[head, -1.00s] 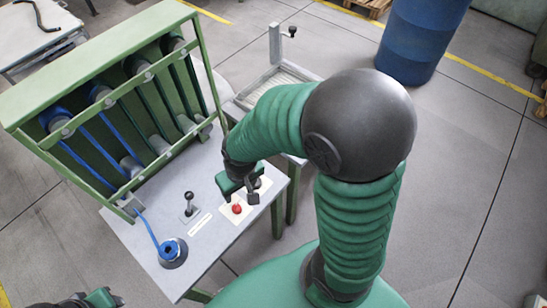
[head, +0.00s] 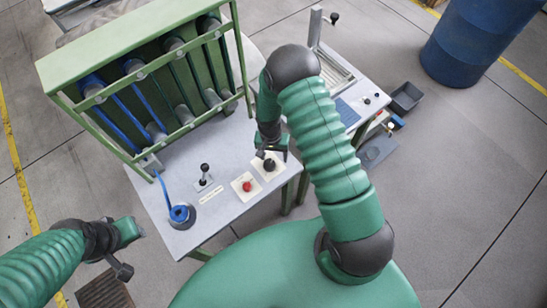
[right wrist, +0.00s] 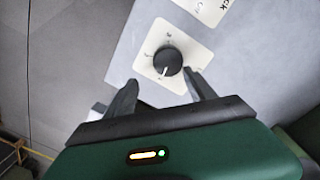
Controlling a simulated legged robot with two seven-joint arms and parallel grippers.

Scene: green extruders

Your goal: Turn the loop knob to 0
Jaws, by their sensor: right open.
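The loop knob (right wrist: 168,61) is a round black dial on a white square plate with small marks, too small to read surely. Its white pointer line points toward the bottom of the right wrist view. In the head view the knob (head: 269,165) sits at the right end of the grey table's front controls. My right gripper (right wrist: 160,78) is open, its two fingers on either side of the near side of the knob, apart from it. In the head view my right gripper (head: 271,147) is just behind the knob. My left gripper (head: 128,250) is away from the table at lower left; its jaw is unclear.
A red button (head: 247,187) on a white plate, a black lever (head: 204,172) and a blue spool (head: 181,214) share the table (head: 222,207). A green rack (head: 60,78) stands behind. A second table with a panel (head: 347,113) is at right.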

